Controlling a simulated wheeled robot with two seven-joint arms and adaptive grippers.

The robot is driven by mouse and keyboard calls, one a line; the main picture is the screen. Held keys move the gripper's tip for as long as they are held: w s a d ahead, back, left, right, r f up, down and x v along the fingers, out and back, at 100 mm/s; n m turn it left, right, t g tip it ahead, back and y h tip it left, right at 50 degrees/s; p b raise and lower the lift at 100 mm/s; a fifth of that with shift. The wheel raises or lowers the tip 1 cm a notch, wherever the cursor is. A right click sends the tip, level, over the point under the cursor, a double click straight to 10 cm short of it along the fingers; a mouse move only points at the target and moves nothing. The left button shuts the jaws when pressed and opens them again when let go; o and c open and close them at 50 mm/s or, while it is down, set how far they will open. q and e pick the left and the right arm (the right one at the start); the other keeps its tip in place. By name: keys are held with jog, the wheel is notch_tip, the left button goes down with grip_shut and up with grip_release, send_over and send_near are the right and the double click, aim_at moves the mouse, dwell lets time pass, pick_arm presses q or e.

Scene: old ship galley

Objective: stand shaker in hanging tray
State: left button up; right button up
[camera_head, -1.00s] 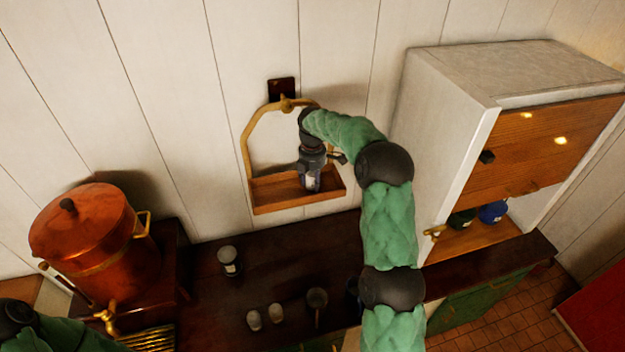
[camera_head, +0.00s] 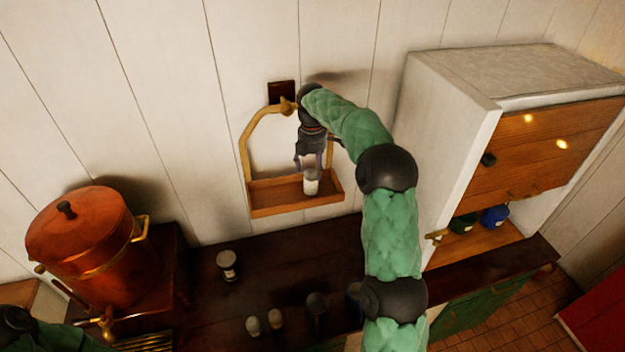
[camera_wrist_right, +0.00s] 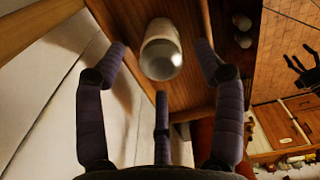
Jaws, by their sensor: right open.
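The shaker (camera_head: 311,183), pale with a metallic top, stands in the hanging tray (camera_head: 270,208), a wooden tray on a looped yellow hanger against the wall. My right gripper (camera_head: 311,163) is just above the shaker, open and apart from it. In the right wrist view the shaker (camera_wrist_right: 160,50) is upright on the tray floor, between and beyond the spread fingers of the right gripper (camera_wrist_right: 163,70). My left arm shows only at the lower left corner of the head view; its gripper is out of frame.
A dark counter (camera_head: 205,310) lies below, with a dark labelled jar (camera_head: 227,265), two small pale shakers (camera_head: 264,322) and a dark cup-like item (camera_head: 317,303). A copper urn (camera_head: 85,250) stands at left. A white cabinet (camera_head: 455,150) stands close on the right.

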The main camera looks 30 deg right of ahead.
jog(key=shift+r, duration=2.3)
